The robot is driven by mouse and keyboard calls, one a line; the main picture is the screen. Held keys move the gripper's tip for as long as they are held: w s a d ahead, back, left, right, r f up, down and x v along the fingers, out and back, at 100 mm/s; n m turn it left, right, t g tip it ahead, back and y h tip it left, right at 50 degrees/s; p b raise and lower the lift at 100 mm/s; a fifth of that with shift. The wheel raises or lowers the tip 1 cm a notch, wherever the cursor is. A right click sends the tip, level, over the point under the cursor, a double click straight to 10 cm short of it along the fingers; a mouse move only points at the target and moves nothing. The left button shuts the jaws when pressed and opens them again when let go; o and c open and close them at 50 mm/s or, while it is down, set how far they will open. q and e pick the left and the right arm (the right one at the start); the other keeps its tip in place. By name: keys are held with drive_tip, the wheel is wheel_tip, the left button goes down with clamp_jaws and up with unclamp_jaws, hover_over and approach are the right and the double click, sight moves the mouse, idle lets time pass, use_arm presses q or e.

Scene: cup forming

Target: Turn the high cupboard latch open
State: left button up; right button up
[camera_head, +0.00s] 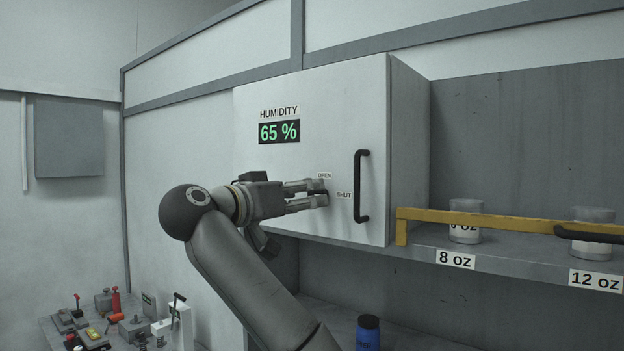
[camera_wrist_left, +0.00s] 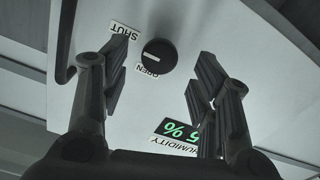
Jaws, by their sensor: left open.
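The white cupboard (camera_head: 340,100) is closed and has a black vertical handle (camera_head: 361,187). Its latch is a round dark knob (camera_wrist_left: 157,55) with a white line, between the labels OPEN (camera_wrist_left: 148,70) and SHUT (camera_wrist_left: 120,33). In the left wrist view the line points left, roughly between the two labels. My left gripper (camera_head: 321,192) is open at the cupboard door, with its fingers on either side of the knob. In the left wrist view the gripper (camera_wrist_left: 160,76) shows a gap between each finger and the knob. The fingers partly hide the knob in the head view. My right gripper is not in view.
A humidity display (camera_head: 279,132) is on the cupboard door. To the right, a yellow bar (camera_head: 500,220) crosses in front of a shelf with cups (camera_head: 465,232). A blue bottle (camera_head: 367,332) stands below. Small fixtures (camera_head: 130,325) sit on a bench at lower left.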

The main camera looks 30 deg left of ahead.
sight(320, 194)
use_arm(q)
drive_tip(key=w, duration=0.1)
drive_tip(key=w+p, duration=0.1)
drive_tip(key=shift+w+d+r, duration=0.1)
drive_tip(key=shift+w+d, duration=0.1)
drive_tip(key=shift+w, duration=0.6)
drive_tip(key=c, duration=1)
drive_tip(key=shift+c, duration=0.2)
